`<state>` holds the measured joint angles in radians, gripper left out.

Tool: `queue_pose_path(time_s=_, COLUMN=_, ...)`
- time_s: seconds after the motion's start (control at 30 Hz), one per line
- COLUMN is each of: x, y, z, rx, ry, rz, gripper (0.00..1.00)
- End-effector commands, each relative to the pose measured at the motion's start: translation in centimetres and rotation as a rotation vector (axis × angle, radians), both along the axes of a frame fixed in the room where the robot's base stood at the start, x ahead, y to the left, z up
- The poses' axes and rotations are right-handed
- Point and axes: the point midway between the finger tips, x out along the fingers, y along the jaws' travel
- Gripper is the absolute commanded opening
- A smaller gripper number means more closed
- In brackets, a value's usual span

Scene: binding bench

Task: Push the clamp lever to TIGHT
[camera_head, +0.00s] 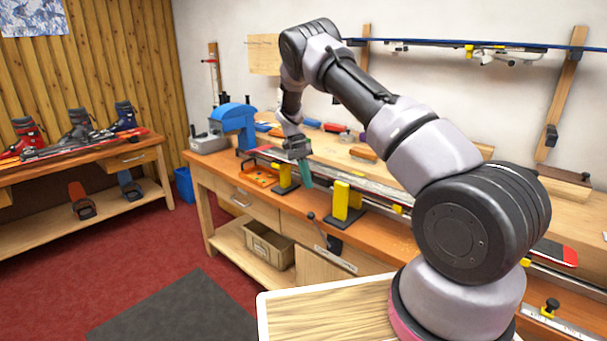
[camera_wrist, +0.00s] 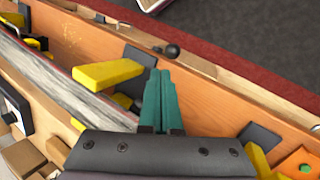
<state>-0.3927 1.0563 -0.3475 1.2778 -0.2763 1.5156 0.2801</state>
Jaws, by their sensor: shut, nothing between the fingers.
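The clamp lever (camera_head: 321,228) is on the front edge of the bench, a dark arm with a black ball knob at its upper left end. In the wrist view the lever's ball knob (camera_wrist: 172,51) shows beyond my fingertips, at the bench's front edge. A pale label strip (camera_head: 336,259) is on the bench front below the lever; its lettering is too small to read. My gripper (camera_head: 307,183) points down over the bench, to the upper left of the lever and apart from it. Its teal fingers (camera_wrist: 160,78) are shut and empty.
Yellow-and-black ski supports (camera_head: 345,203) stand on the bench (camera_head: 385,240) behind the lever, with a ski (camera_wrist: 60,82) along them. An orange tray (camera_head: 259,178) and a blue machine (camera_head: 233,121) are further left. The floor in front is clear apart from a grey mat (camera_head: 175,315).

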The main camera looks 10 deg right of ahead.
Motion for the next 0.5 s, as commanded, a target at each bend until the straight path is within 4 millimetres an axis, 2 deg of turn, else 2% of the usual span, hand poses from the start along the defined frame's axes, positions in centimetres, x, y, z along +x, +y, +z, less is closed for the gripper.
queue_pose_path(time_s=0.2, x=1.7, y=1.0, z=2.0, rx=-0.001, ry=0.002, rz=-0.001, gripper=0.0)
queue_pose_path(time_s=0.5, x=2.1, y=1.2, z=2.5, rx=-0.002, ry=0.003, rz=-0.001, gripper=0.0)
